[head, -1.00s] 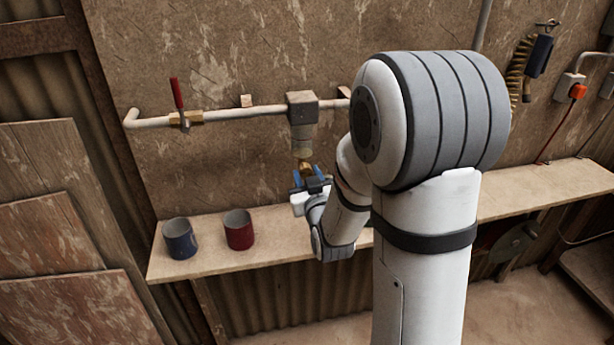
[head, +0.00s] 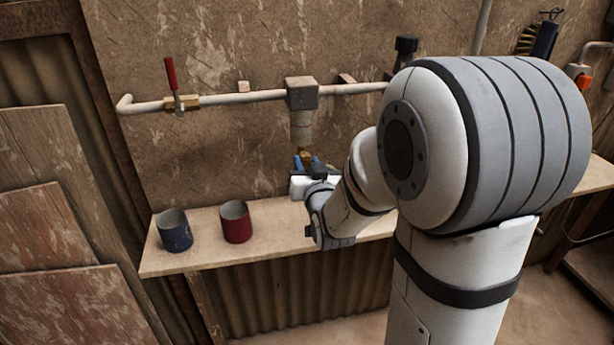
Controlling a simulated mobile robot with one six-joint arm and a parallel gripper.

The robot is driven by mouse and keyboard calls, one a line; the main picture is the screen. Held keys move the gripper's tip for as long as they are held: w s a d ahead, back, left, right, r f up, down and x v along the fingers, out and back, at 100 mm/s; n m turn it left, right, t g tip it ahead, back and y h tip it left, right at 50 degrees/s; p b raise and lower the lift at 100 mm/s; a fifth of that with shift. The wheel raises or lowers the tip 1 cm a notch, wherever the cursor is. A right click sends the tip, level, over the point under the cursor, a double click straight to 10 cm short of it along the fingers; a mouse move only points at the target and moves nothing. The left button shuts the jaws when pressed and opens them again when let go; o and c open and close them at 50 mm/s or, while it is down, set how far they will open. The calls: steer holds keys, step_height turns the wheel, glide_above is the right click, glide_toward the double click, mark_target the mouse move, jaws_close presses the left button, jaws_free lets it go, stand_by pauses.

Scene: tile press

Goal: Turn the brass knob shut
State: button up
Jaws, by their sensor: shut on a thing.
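The brass knob (head: 305,155) sits at the lower end of a short vertical fitting that hangs from a grey box on the wall pipe. The gripper is shut on the knob. The fingers and the gripper body hide much of the knob, so how far it is turned cannot be told.
A wall pipe (head: 230,99) carries a red-handled lever valve (head: 172,85) at left. A blue mug (head: 174,231) and a red mug (head: 236,223) stand on the wooden shelf (head: 200,262) left of my gripper. Boards (head: 45,210) lean at far left.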

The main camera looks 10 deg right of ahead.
steer(key=m+b, duration=0.1)
steer(key=b, duration=0.1)
steer(key=m+b, duration=0.3)
steer(key=b, duration=0.1)
steer(key=shift+f+m, duration=0.3)
steer(key=m+b, duration=0.3)
steer(key=b, duration=0.1)
steer(key=shift+m+b, duration=0.35)
steer(key=shift+m, duration=0.05)
steer(key=m+b, duration=0.3)
steer(key=b, duration=0.1)
steer(key=shift+r+m, duration=0.15)
steer(key=shift+m, duration=0.25)
steer(key=shift+r+m+b, duration=0.15)
steer(key=shift+m+b, duration=0.75)
steer(key=o, duration=1)
steer(key=shift+c, duration=0.2)
